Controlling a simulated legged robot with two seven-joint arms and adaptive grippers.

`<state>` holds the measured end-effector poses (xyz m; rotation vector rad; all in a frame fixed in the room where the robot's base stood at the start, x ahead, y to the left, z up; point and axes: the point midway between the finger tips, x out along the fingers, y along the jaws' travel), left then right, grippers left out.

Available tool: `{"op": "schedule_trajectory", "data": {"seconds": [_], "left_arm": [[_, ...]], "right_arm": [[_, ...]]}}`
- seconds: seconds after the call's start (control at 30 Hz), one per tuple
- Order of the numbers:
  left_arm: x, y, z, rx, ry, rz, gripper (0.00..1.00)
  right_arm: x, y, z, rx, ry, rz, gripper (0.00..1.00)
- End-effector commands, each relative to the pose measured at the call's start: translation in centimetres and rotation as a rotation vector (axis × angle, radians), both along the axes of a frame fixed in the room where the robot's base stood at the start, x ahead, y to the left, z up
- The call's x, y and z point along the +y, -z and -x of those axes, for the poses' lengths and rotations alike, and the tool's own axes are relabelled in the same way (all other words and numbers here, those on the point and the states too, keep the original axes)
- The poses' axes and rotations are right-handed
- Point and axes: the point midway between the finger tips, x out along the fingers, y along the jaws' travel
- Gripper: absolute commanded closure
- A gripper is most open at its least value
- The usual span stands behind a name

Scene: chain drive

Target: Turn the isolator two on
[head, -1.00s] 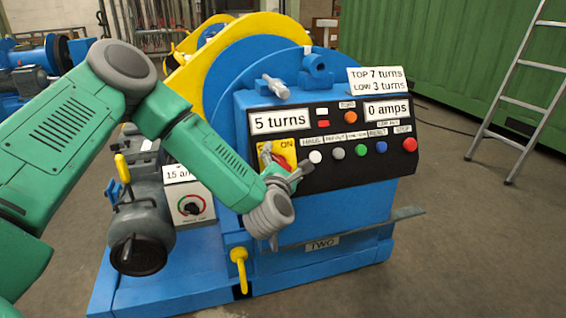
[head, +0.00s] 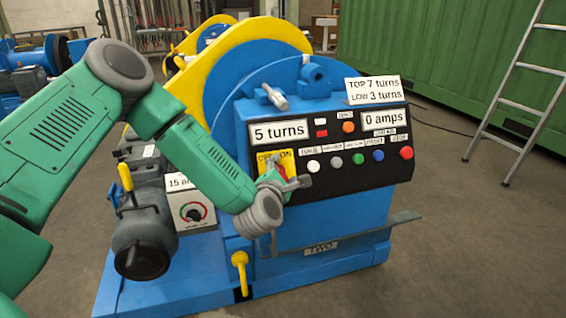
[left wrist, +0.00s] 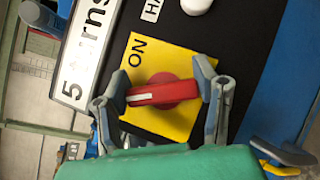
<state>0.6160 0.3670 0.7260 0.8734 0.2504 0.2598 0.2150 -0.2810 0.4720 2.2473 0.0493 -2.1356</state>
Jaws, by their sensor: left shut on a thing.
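The isolator is a red rotary knob (left wrist: 165,91) on a yellow plate (left wrist: 150,52) marked ON, on the black panel of the blue machine labelled TWO (head: 320,246). In the head view the yellow plate (head: 267,160) is partly covered by my left gripper (head: 285,184). In the left wrist view my left gripper (left wrist: 163,100) has one finger on each side of the red knob, shut on it. The knob's white line lies across the gap between the fingers. My right gripper is not in view.
A yellow hook-shaped handle (head: 240,270) hangs below. A ladder (head: 515,95) stands at the right on open floor.

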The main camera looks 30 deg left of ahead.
Motion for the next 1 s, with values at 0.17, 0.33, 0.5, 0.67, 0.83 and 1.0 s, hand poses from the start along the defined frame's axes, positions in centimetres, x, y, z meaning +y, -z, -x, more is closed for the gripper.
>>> {"op": "schedule_trajectory", "data": {"seconds": [0.17,0.33,0.5,0.67,0.83,1.0], "left_arm": [[0.1,-0.1,0.2,0.126,0.074,-0.099,0.74],[0.0,0.1,0.2,0.237,0.147,-0.192,0.74],[-0.1,0.3,0.3,0.349,0.22,-0.286,0.74],[-0.1,0.4,0.4,0.452,0.288,-0.374,0.74],[-0.2,0.4,0.4,0.56,0.36,-0.469,0.74],[-0.2,0.6,0.5,0.665,0.43,-0.559,0.74]], "right_arm": [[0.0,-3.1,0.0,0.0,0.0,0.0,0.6],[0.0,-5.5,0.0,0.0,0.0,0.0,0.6],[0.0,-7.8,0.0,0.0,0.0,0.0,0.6],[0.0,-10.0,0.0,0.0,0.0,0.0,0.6],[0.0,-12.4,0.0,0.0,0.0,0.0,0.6],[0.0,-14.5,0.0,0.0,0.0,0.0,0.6]]}}
